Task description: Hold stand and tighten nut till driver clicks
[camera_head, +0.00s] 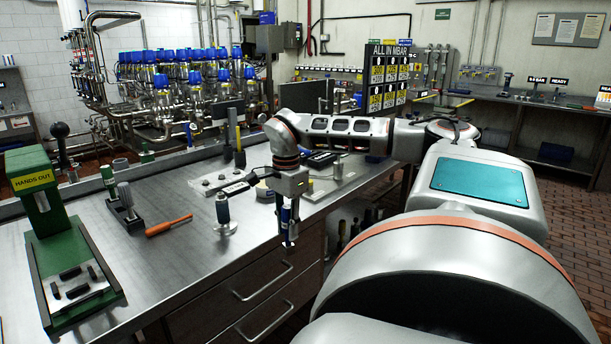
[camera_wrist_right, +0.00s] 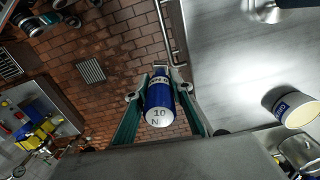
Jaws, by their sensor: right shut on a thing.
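My right gripper (camera_head: 289,208) is in the head view, pointing down near the front edge of the steel bench. It is shut on a blue driver (camera_head: 286,225). In the right wrist view the driver (camera_wrist_right: 159,100) sits between the two green fingers, its pale end marked "10 N" facing the camera. I cannot make out the nut. My left gripper is not in view.
A green press (camera_head: 36,195) marked "HANDS OUT" stands at the bench's left end. An orange-handled screwdriver (camera_head: 168,226) lies near a small dark holder (camera_head: 124,212). The front middle of the steel bench (camera_head: 180,265) is clear. Blue-capped valves (camera_head: 160,80) stand behind.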

